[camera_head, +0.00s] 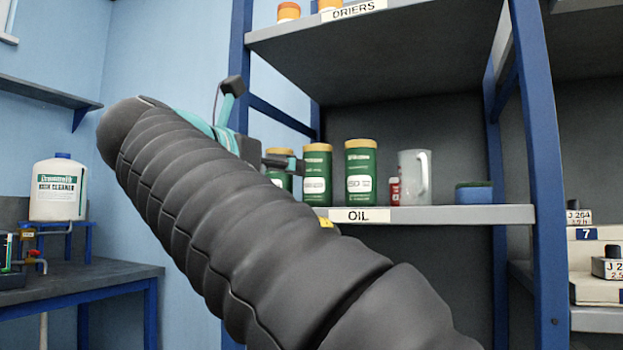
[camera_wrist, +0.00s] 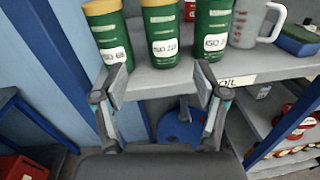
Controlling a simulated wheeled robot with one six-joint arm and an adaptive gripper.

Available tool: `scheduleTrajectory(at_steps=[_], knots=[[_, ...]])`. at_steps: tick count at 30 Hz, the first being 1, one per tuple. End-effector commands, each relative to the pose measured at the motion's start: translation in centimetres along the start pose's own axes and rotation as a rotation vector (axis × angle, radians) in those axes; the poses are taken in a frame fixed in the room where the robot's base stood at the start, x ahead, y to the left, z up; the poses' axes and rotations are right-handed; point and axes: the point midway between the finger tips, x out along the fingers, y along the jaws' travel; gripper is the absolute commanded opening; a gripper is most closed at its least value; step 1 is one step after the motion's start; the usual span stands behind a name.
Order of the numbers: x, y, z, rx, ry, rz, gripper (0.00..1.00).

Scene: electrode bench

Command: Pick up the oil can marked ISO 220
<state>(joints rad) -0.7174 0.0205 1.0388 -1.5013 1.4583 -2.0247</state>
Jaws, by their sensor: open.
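Three green oil cans with gold lids stand in a row on the shelf marked OIL. The ISO 220 can (camera_wrist: 163,25) is the middle one in the wrist view, upright, its white label facing me. The middle can in the head view (camera_head: 317,163) appears to be the same one, its label too blurred to read. The ISO 68 can (camera_wrist: 108,32) stands to its left and another ISO can (camera_wrist: 213,22) to its right. My gripper (camera_wrist: 161,82) is open and empty, its fingers spread in front of the shelf edge, roughly lined up with the middle can.
A clear measuring jug (camera_head: 413,178), a small red container (camera_head: 394,190) and a blue-green block (camera_head: 473,195) stand right of the cans. The DRIERS shelf (camera_head: 400,35) hangs above. A blue upright (camera_head: 541,160) bounds the right side. The neighbouring cans stand close beside the middle one.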

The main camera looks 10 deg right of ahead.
Motion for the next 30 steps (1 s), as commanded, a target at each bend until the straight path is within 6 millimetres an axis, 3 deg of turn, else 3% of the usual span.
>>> scheduleTrajectory(at_steps=[5, 18, 26, 30], knots=[[0.8, -0.4, 0.2, -0.063, -0.007, -0.016, 0.72], [7.6, -0.5, 0.3, -0.063, -0.006, -0.016, 0.72], [9.2, -0.4, 0.2, -0.062, -0.006, -0.013, 0.72], [11.1, -0.4, 0.1, -0.063, -0.005, -0.016, 0.72]])
